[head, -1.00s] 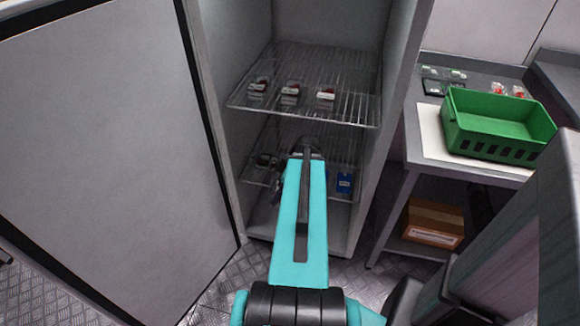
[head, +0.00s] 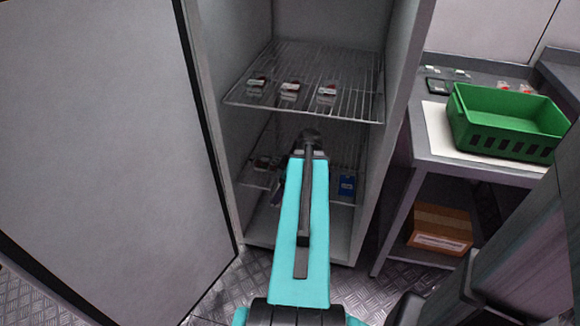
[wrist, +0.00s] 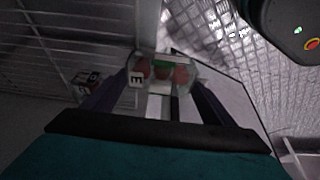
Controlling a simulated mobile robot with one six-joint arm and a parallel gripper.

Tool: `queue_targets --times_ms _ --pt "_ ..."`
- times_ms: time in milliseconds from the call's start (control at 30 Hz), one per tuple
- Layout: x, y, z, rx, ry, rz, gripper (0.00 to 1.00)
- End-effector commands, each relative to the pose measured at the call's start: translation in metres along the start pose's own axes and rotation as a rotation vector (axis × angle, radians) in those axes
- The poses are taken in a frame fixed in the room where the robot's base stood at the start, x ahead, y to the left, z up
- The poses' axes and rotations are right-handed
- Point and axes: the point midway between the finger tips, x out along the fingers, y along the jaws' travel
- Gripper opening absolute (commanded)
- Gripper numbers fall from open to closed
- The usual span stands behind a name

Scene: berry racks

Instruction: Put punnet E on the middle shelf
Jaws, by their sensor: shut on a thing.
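Punnet E (wrist: 162,74), a clear box with red berries and a white label marked E, is between the fingertips of my gripper (wrist: 158,82) in the wrist view. My gripper is shut on it. In the head view my arm hides the punnet and most of the gripper, which is low inside the open cabinet. Two wire shelves show there: an upper one (head: 345,108) with three punnets, and a lower one (head: 250,181). I cannot tell from this view which one counts as the middle shelf.
A labelled punnet (wrist: 88,80) lies beside the left finger in the wrist view. The open door (head: 100,130) stands left. A green crate (head: 510,125) is on the side table.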

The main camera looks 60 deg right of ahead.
Motion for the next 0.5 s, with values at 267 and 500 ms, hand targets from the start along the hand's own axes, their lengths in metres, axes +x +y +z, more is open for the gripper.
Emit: queue_targets --times_ms 267,500 --pt "0.000 0.031 -0.001 0.000 0.000 0.001 0.54" --pt "0.000 0.057 0.000 0.000 0.000 0.001 0.54"
